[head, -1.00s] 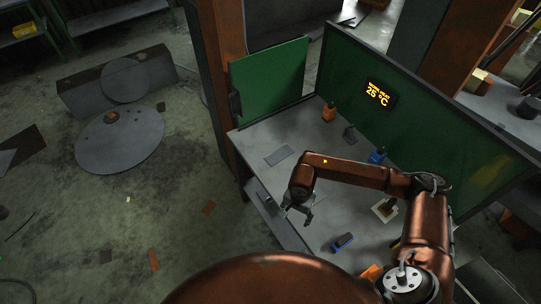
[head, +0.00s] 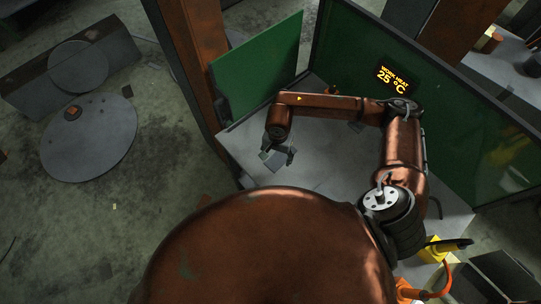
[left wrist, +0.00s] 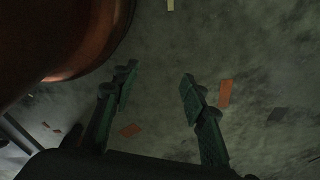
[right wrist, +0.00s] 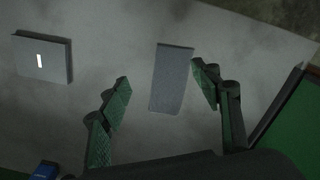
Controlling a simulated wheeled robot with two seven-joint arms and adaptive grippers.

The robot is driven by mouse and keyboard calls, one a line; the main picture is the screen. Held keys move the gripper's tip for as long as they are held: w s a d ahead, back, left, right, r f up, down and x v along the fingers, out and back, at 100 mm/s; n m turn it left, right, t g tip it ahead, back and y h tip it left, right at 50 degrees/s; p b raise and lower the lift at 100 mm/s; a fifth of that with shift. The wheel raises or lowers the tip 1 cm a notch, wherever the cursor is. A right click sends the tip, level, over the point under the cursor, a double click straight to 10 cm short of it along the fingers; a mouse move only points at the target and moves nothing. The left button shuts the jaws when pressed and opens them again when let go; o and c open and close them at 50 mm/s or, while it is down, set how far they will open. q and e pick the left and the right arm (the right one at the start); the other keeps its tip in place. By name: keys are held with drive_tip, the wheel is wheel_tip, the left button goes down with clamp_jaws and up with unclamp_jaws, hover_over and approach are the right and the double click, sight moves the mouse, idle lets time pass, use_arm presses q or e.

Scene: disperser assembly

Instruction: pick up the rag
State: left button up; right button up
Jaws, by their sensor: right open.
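The rag looks like a flat grey rectangle (right wrist: 171,78) on the grey table in the right wrist view. It appears between the fingertips, closer to the right-hand finger. In the head view, a grey patch that looks like the rag (head: 273,160) shows at the right gripper. My right gripper (right wrist: 160,79) is open and empty with its fingers over the table around the rag; I cannot tell the height left between them. My left gripper (left wrist: 158,85) is open and empty over the floor, outside the head view.
A light grey box with a white slot (right wrist: 42,57) is left of the rag in the right wrist view, with a blue object (right wrist: 46,170) at the bottom corner. Green panels (head: 258,68) border the table's back. Yellow and orange objects (head: 437,247) show at the lower right.

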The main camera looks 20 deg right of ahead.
sight(276, 170)
wheel_tip(276, 170, down, 9)
drive_tip(key=b, duration=0.4)
drive_tip(key=shift+b, duration=0.3)
drive_tip(key=shift+f+b, duration=0.45)
use_arm(q)
drive_tip(key=s+f, duration=0.3)
drive_tip(key=f, duration=0.2)
drive_tip(key=shift+s+f+g, duration=0.2)
drive_tip(key=shift+f+g, duration=0.1)
drive_tip(key=shift+a+f, duration=0.15)
use_arm(e)
drive_tip(key=shift+f, duration=0.1)
use_arm(q)
drive_tip(key=shift+w, duration=0.1)
use_arm(e)
drive_tip(key=shift+s+f, duration=0.1)
drive_tip(key=shift+s, duration=0.05)
drive_tip(key=c, duration=0.9)
drive_tip(key=c, duration=0.4)
drive_tip(key=shift+a, duration=0.1)
drive_tip(key=shift+c, duration=0.3)
